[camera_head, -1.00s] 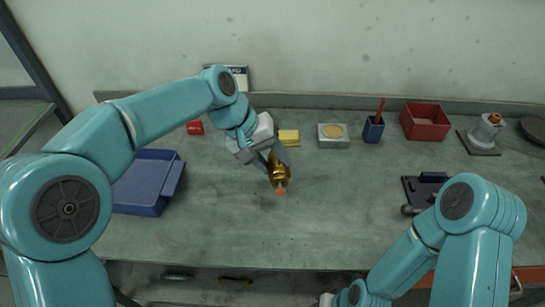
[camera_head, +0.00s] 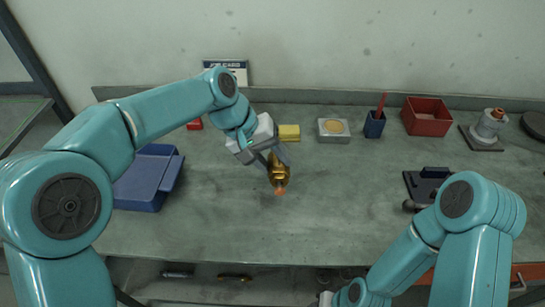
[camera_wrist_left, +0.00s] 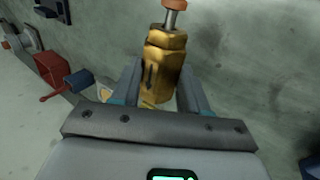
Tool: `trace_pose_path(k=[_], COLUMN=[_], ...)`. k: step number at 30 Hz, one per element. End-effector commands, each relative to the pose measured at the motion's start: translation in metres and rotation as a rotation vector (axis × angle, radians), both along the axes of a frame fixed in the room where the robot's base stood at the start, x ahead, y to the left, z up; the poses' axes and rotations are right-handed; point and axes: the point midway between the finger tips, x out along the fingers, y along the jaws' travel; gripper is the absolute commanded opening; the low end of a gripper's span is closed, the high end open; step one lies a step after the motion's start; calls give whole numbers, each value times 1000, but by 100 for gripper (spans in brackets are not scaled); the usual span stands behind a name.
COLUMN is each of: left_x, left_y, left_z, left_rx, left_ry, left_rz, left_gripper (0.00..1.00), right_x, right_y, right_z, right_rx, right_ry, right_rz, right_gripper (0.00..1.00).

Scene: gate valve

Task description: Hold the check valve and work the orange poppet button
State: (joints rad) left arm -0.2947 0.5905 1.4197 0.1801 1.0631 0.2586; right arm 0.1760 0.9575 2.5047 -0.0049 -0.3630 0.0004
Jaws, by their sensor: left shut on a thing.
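The check valve (camera_head: 279,172) is a brass-coloured body with an orange poppet button (camera_head: 280,190) at its near end. My left gripper (camera_head: 276,160) is shut on the valve, above the middle of the bench. In the left wrist view the brass valve (camera_wrist_left: 163,62) sits between the two fingers. There the orange button (camera_wrist_left: 174,4) tops a metal stem and is partly cut off by the top edge. My right arm shows at the lower right of the head view. Its gripper is mostly out of the frame, so its jaws cannot be made out.
A blue tray (camera_head: 147,182) lies left on the bench. Along the back stand a yellow block (camera_head: 289,132), a grey box with a yellow disc (camera_head: 334,130), a blue cup (camera_head: 374,125) and a red bin (camera_head: 426,117). A dark fixture (camera_head: 425,184) sits right. The front middle is clear.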

Motion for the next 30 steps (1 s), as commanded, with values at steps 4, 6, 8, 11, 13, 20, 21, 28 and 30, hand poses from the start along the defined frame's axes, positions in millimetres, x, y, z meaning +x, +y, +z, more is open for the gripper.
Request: trace_pose_path(k=[4, 6, 8, 11, 13, 20, 21, 28, 30], left_x=[0, 0, 0, 0, 0, 0, 0, 0, 0], left_y=[0, 0, 0, 0, 0, 0, 0, 0, 0], left_z=[-3, -4, -5, -7, -9, -13, -14, -18, -20], left_rx=[-1, -1, -1, -1, -1, -1, -1, -1, -1], left_ry=[-1, -1, -1, -1, -1, -1, -1, -1, -1], left_rz=[0, 0, 0, 0, 0, 0, 0, 0, 0], left_gripper=[8, 8, 8, 8, 8, 8, 8, 8, 8], right_x=[0, 0, 0, 0, 0, 0, 0, 0, 0], right_y=[0, 0, 0, 0, 0, 0, 0, 0, 0], right_z=[-3, -4, -4, -6, -7, -10, -10, -13, -14], right_rx=[0, 0, 0, 0, 0, 0, 0, 0, 0], right_ry=[0, 0, 0, 0, 0, 0, 0, 0, 0], right_rz=[0, 0, 0, 0, 0, 0, 0, 0, 0], right_gripper=[43, 43, 43, 43, 43, 43, 43, 43, 43])
